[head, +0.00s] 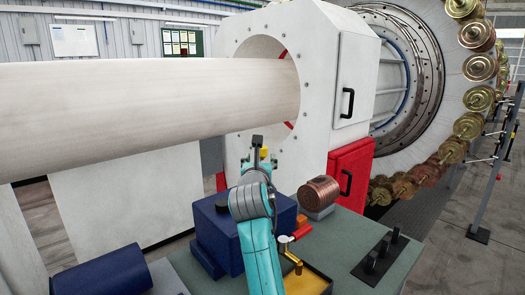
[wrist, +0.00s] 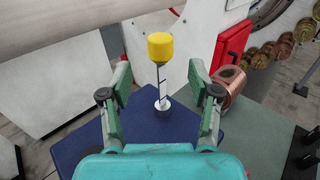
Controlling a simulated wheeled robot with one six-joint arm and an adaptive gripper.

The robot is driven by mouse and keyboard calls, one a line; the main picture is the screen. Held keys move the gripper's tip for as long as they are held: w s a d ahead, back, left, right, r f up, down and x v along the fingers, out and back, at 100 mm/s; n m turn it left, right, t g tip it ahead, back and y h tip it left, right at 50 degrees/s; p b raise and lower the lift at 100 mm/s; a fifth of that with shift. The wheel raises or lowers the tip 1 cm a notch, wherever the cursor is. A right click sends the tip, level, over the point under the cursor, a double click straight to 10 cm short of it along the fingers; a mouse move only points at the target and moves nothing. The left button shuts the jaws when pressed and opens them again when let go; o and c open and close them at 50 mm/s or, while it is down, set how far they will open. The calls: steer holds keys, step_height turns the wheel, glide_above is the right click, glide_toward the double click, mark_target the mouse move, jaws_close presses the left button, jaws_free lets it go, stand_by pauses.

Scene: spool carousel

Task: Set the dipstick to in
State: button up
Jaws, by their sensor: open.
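The dipstick (wrist: 160,47) has a yellow cap on a pale shaft with dark marks. It stands upright out of a grey collar (wrist: 162,107) on top of the blue housing (wrist: 150,128), with a length of shaft showing. In the head view its yellow cap (head: 264,152) shows just beside my gripper (head: 258,143), and the shaft is hidden by my arm. In the wrist view my gripper (wrist: 160,78) is open, with one finger on each side of the dipstick and clear gaps. The cap appears beyond the fingertips. Nothing is held.
A copper wire spool (head: 319,193) lies right of the blue housing on the green bench (head: 340,232). A brass tap with a red handle (head: 291,256) stands by a yellow-edged tray. A large white pipe (head: 150,100) runs above left. A red cabinet (head: 350,173) stands behind.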

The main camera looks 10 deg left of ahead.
mark_target(262, 153)
steer(key=shift+w+a, duration=0.25)
steer(key=shift+w, duration=1.75)
steer(key=shift+w+a, duration=0.2)
steer(key=shift+w, duration=1.75)
steer(key=shift+f, duration=0.1)
jaws_close()
